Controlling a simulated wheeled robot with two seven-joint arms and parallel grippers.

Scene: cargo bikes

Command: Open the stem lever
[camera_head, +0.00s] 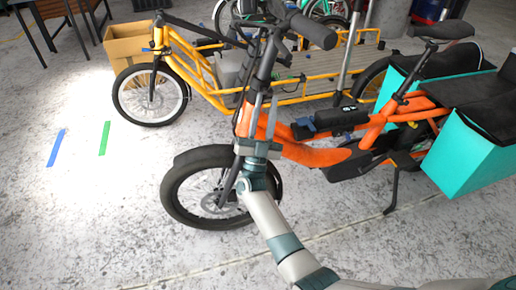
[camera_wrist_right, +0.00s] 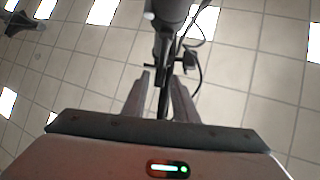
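The orange cargo bike (camera_head: 300,152) stands in the middle of the head view, with its upright stem (camera_head: 267,62) below the black handlebar (camera_head: 314,32). My right gripper (camera_head: 263,112) is raised in front of the stem, fingers pointing up. In the right wrist view the gripper (camera_wrist_right: 160,98) has its two fingers apart. A narrow dark part of the stem (camera_wrist_right: 165,45) reaches down between or just behind them; I cannot tell whether they touch it. The stem lever cannot be clearly told from the stem. My left gripper is out of view.
A yellow cargo bike (camera_head: 207,78) stands behind, beside a cardboard box (camera_head: 127,42). Turquoise panniers (camera_head: 464,160) hang at the orange bike's rear. The front wheel (camera_head: 178,190) is close to my right arm.

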